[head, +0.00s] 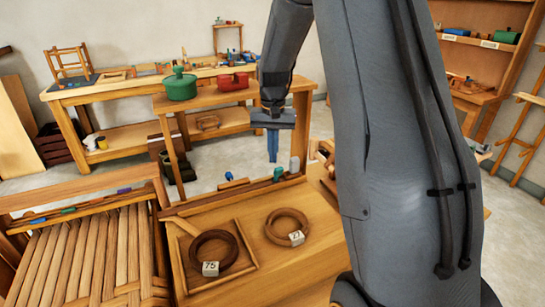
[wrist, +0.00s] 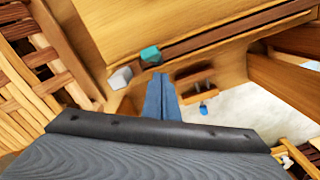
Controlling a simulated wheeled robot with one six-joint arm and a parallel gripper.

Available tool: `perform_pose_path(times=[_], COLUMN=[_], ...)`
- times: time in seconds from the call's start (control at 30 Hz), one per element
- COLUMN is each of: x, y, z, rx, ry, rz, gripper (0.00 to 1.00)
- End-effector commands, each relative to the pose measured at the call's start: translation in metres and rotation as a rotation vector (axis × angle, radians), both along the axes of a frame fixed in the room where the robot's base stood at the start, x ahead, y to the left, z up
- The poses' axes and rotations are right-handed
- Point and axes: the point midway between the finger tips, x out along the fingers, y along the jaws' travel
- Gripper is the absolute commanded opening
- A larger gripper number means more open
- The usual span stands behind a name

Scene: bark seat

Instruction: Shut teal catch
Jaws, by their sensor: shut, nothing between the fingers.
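The teal catch (head: 278,174) is a small teal piece on the back wooden rail of the bench, between a pale grey block (head: 294,164) and a wooden piece with a blue end. In the wrist view the teal catch (wrist: 150,54) lies just past my fingertips, near the grey block (wrist: 120,78). My gripper (head: 272,160) points down above the rail, its blue fingers together and empty. In the wrist view the fingers (wrist: 158,76) end just short of the catch; I cannot tell whether they touch. How far the catch is turned is too small to tell.
Two wooden rings, tagged 75 (head: 213,249) and 27 (head: 286,226), lie on the bench top. A blue knob (head: 228,176) stands left along the rail. A shelf above holds a green pot (head: 180,84) and a red object (head: 234,82). A slatted seat (head: 85,255) is at left.

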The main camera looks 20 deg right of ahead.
Motion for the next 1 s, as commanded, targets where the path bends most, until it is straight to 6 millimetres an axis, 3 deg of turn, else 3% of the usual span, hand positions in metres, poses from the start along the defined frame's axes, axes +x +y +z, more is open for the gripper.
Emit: perform_pose_path(times=[0.5,1.0], x=[0.008,0.009], y=[0.0,0.0], z=[0.046,0.048], rx=[-0.001,0.0], ry=[-0.001,0.0], rz=[0.0,0.0], gripper=[0.0,0.0])
